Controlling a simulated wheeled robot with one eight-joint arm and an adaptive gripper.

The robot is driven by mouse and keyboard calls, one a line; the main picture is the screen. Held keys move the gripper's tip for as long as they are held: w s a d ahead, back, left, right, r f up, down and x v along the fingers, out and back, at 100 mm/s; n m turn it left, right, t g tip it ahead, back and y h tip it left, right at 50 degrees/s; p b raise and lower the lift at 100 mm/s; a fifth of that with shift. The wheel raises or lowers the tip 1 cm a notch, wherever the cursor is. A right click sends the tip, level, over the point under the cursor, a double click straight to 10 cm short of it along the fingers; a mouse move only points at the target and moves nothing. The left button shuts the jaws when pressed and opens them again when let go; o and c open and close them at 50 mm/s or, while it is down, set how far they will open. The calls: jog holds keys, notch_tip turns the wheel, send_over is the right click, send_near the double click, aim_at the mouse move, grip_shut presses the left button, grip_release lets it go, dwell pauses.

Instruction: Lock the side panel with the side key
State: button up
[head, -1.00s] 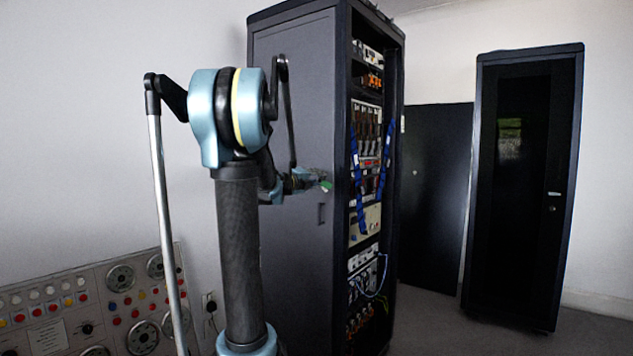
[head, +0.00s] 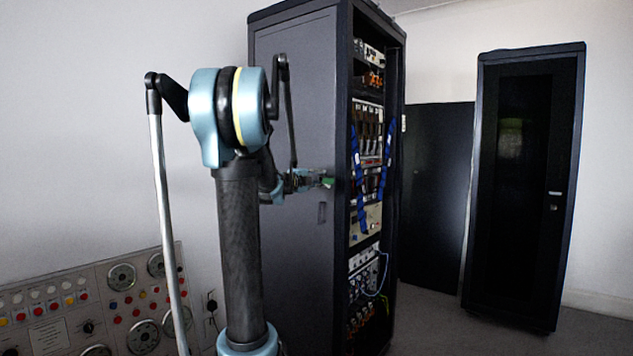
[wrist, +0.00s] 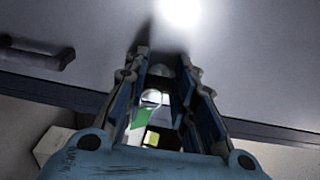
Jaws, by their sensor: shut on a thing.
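My gripper (head: 308,181) is at the grey side panel (head: 295,110) of the tall rack, close to the panel's right edge. In the wrist view its two fingers (wrist: 160,62) point at the panel (wrist: 235,50) and are shut on the side key (wrist: 152,97), a small bright metal piece between them. A green tag (wrist: 142,118) hangs by the key; it also shows as a green spot in the head view (head: 327,182). A round metal piece shows between the fingertips, probably the lock. The fingers hide whether the key's tip is inside it.
Blue cables (head: 357,165) line the rack's open front. A black cabinet (head: 525,190) stands right, a gauge console (head: 90,305) lower left.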

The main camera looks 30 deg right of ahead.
jog(key=shift+f, duration=0.1)
jog(key=o, duration=1.1)
jog(key=shift+c, duration=0.2)
jog(key=v, duration=0.8)
jog(key=shift+w, duration=0.1)
